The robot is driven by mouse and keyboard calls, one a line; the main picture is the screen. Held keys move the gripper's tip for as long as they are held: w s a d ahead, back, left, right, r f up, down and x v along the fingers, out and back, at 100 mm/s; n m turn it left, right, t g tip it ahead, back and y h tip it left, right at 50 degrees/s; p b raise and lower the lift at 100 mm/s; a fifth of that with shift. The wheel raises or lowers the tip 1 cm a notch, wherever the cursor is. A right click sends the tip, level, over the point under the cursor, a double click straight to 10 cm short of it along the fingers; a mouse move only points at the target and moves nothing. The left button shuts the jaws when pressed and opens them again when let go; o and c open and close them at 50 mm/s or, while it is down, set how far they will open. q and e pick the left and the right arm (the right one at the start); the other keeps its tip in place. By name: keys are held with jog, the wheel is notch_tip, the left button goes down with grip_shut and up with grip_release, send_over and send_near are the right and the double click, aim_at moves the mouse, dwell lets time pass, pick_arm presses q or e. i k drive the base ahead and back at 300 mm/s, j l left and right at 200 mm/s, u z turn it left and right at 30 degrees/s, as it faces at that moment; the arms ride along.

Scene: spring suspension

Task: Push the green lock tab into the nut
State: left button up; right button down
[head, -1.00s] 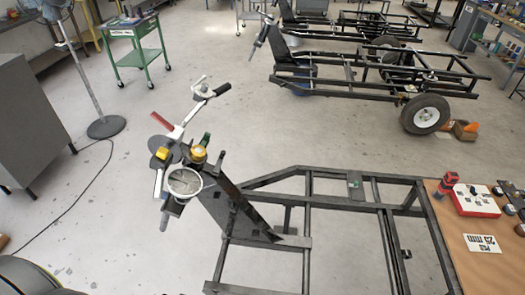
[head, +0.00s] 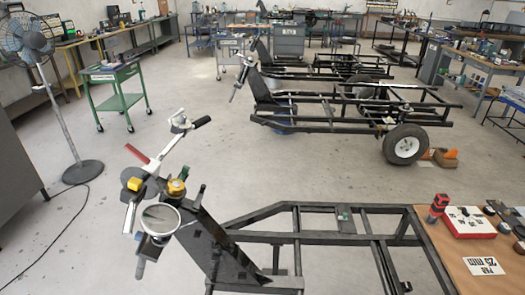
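The black vehicle frame's steering head (head: 205,235) stands at the left front, with handlebars on top. A gold-yellow nut (head: 176,188) sits on top of the steering head, behind a round mirror-like dial (head: 160,218). A small dark green tab (head: 184,173) stands up at the nut's upper right edge. It is too small to tell how far it is seated against the nut. Neither of my grippers shows in the head view.
The frame's black rails (head: 335,208) spread right to a wooden bench (head: 440,243) carrying a red tool (head: 437,207) and a red-and-white box (head: 470,221). A standing fan (head: 83,172) and a green cart (head: 120,102) are at left. Open floor lies between.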

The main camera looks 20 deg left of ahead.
aim_at(185, 170)
jog(key=u, duration=1.15)
